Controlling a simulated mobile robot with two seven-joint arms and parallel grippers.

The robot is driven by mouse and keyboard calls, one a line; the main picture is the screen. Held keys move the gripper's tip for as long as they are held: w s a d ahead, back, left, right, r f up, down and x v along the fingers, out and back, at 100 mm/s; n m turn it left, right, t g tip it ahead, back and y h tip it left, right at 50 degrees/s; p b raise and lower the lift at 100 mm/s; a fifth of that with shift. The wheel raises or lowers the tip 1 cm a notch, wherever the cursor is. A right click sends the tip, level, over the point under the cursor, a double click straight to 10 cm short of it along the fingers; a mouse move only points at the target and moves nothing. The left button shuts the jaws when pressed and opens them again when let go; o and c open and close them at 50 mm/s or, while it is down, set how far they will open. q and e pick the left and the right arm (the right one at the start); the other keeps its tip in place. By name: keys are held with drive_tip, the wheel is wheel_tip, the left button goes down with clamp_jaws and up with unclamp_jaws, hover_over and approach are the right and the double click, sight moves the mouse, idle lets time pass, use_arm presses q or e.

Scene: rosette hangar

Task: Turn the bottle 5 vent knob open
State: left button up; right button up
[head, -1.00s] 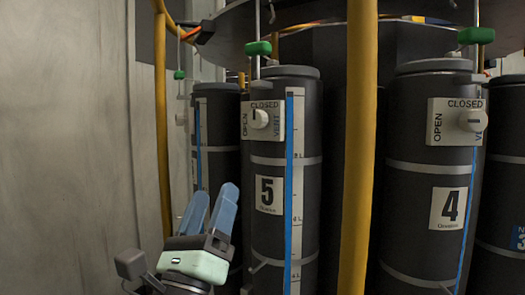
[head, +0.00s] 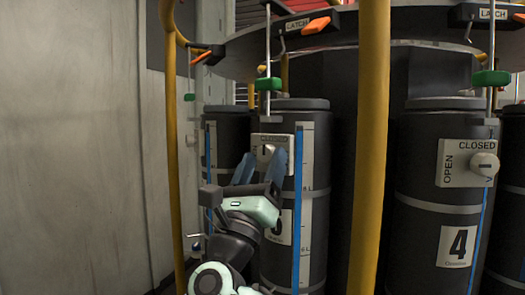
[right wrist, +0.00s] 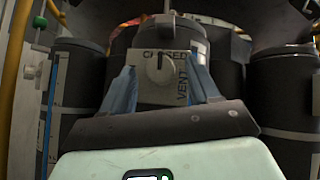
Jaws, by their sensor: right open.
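Bottle 5 (head: 282,115) is a dark upright cylinder, its number label half hidden behind my right gripper. Its pale vent plate (head: 284,141) carries a round white knob (head: 266,153). In the right wrist view the knob (right wrist: 160,69) has its mark upright, towards the word CLOSED above it; VENT reads at the right and the OPEN side is hidden. My right gripper (head: 263,158) is open, with its blue fingers in front of the plate. In the right wrist view its fingers (right wrist: 160,78) stand either side of the knob, apart from it. My left gripper is not in view.
A yellow post (head: 371,150) stands right of bottle 5, and a thinner yellow pipe (head: 173,130) left. Bottle 4 (head: 433,235) stands further right. Green handles (head: 269,84) on rods and orange latches (head: 316,26) hang above. A pale wall (head: 80,150) fills the left.

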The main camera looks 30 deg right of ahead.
drive_tip(key=shift+w+d+r, duration=0.15)
drive_tip(key=shift+d+r, duration=0.05)
drive_tip(key=c, duration=1)
drive_tip(key=shift+c, duration=0.2)
